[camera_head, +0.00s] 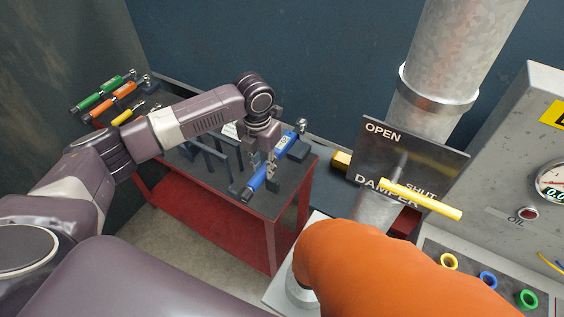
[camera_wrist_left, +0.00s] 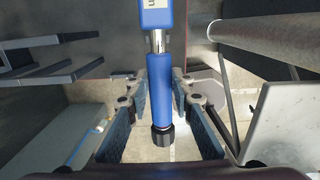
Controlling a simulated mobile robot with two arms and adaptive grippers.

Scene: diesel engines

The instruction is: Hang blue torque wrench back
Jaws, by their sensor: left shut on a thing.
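The blue torque wrench (camera_head: 283,145) lies slantwise over the right end of the red bench, its metal head up and right and its handle down and left. My left gripper (camera_head: 263,170) is shut on its blue handle. In the left wrist view the handle (camera_wrist_left: 160,85) runs between the two fingers (camera_wrist_left: 160,95), its black end toward the camera. Dark holder blocks (camera_head: 298,151) stand close beside the wrench; I cannot tell whether it touches them. My right gripper is not in view.
Green (camera_head: 101,92), orange (camera_head: 112,100) and yellow (camera_head: 122,117) wrenches sit at the bench's far left. Empty dark holders (camera_head: 215,160) stand left of my gripper. A damper plate (camera_head: 405,150) with a yellow handle (camera_head: 430,203) and a large orange form (camera_head: 390,275) are at right.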

